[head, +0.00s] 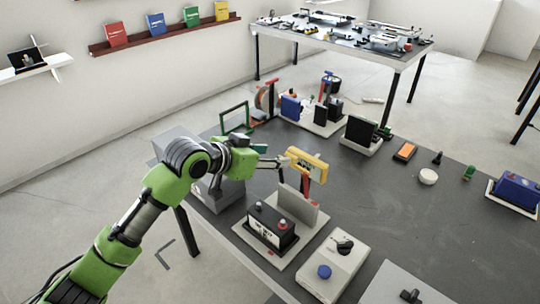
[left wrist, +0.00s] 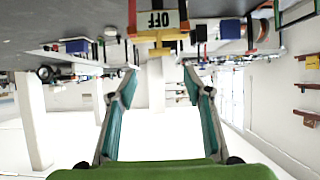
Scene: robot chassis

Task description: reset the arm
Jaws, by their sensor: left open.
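My left arm comes in from the left in the head view, stretched out over the dark table. Its left gripper (head: 280,161) points right, close to a yellow switch piece (head: 308,165) on a red stem. In the left wrist view the left gripper (left wrist: 159,68) has its two teal fingers spread, with nothing held between them. My right gripper is in neither view.
The table (head: 400,185) carries a black box with terminals (head: 270,228), a white panel with a blue knob (head: 333,265) and a blue device (head: 516,192). Several devices stand at its back. A second table (head: 340,40) stands behind. The table's middle right is fairly clear.

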